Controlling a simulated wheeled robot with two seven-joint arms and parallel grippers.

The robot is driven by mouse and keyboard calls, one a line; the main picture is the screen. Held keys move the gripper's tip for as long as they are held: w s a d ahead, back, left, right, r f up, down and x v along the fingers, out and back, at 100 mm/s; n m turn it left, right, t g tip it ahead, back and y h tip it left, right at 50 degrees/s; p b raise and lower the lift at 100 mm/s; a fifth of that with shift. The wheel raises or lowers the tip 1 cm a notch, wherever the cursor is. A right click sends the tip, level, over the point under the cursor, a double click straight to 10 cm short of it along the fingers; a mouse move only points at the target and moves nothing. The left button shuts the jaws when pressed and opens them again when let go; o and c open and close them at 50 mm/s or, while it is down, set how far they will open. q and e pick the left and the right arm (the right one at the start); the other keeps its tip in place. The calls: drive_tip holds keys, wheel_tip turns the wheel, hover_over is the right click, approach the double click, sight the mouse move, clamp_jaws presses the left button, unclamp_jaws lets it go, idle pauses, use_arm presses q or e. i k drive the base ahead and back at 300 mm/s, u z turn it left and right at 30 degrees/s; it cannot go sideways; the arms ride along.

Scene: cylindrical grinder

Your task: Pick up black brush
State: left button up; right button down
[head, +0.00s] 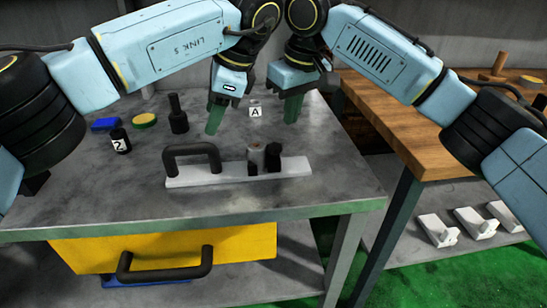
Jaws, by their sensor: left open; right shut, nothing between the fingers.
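A black upright piece (178,113) with a narrow top and wider base stands on the grey metal table, left of my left gripper; it looks like the black brush, though its bristles cannot be made out. My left gripper (215,119) hangs fingers down above the table, behind the white holder, open and empty, apart from the black piece. My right gripper (292,109) points down further right, shut and empty. Both grippers' green fingers show edge-on.
A white holder (210,179) with a black handle carries a grey cylinder (257,153) and a dark piece (274,157). A labelled black bottle (121,144), yellow-green disc (144,120), blue block (104,124) and "A" block (255,110) stand nearby. The table's front is clear.

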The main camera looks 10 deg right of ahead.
sight(177, 112)
drive_tip(key=k, duration=1)
